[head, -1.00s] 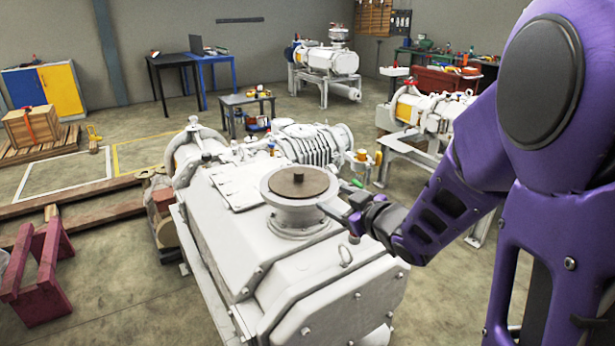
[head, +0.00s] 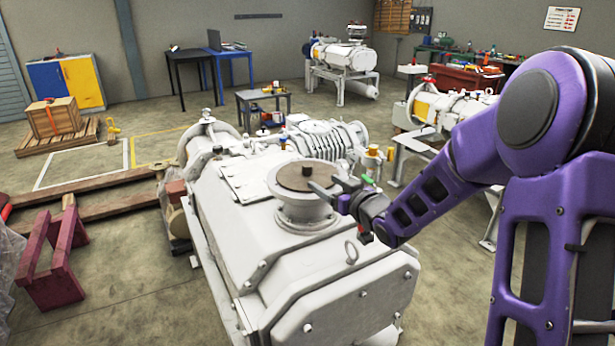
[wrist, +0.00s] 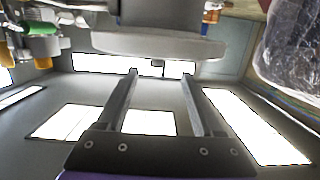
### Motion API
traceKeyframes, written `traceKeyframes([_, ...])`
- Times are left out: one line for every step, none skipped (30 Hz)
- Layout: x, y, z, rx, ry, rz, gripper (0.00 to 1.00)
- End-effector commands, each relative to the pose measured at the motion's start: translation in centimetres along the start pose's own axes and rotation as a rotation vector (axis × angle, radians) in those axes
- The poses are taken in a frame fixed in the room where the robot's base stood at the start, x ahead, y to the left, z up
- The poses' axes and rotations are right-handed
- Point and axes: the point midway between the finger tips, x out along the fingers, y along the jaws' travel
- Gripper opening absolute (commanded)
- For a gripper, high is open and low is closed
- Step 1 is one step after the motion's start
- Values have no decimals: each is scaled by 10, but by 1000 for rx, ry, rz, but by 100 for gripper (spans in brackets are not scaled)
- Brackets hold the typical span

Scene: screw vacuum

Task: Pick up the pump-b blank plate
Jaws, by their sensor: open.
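The pump-b blank plate appears to be the brown round disc (head: 296,179) with a short dark knob (head: 307,168). It lies on the pale round flange (head: 300,208) on top of the near white pump. My gripper (head: 325,181) is open at the right side of the flange, its fingers at about plate height and pointing left toward the knob. The wrist view is upside down. There, the open fingers (wrist: 160,73) are apart with nothing between them, and a small knob-like piece (wrist: 158,62) shows past the tips beneath the flange rim (wrist: 160,43). The plate's face is not visible there.
The near pump's body (head: 290,270) fills the middle, with a lifting ring (head: 351,252) in front of the flange. A red trestle (head: 50,262) is at the left. The air above the plate is clear.

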Motion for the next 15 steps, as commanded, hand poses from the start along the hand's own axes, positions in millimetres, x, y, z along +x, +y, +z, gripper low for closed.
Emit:
traceKeyframes([10,-1,1,2,1,-2,68])
traceKeyframes([14,0,0,2,1,-1,68])
traceKeyframes([19,0,0,1,0,-1,68])
traceKeyframes([22,0,0,1,1,-1,68])
traceKeyframes([24,0,0,0,1,-1,68])
traceKeyframes([27,0,0,0,0,-1,68])
traceKeyframes([28,0,0,0,0,-1,68])
traceKeyframes([29,0,0,0,0,-1,68])
traceKeyframes([31,0,-1,-1,0,0,68])
traceKeyframes([34,0,-1,-1,1,0,68])
traceKeyframes([37,0,-2,-1,0,0,68])
traceKeyframes([43,1,-2,0,1,-1,68])
traceKeyframes([48,1,-3,0,1,-1,68])
traceKeyframes([53,1,-4,0,1,-2,68])
traceKeyframes([59,2,-5,0,0,-1,68])
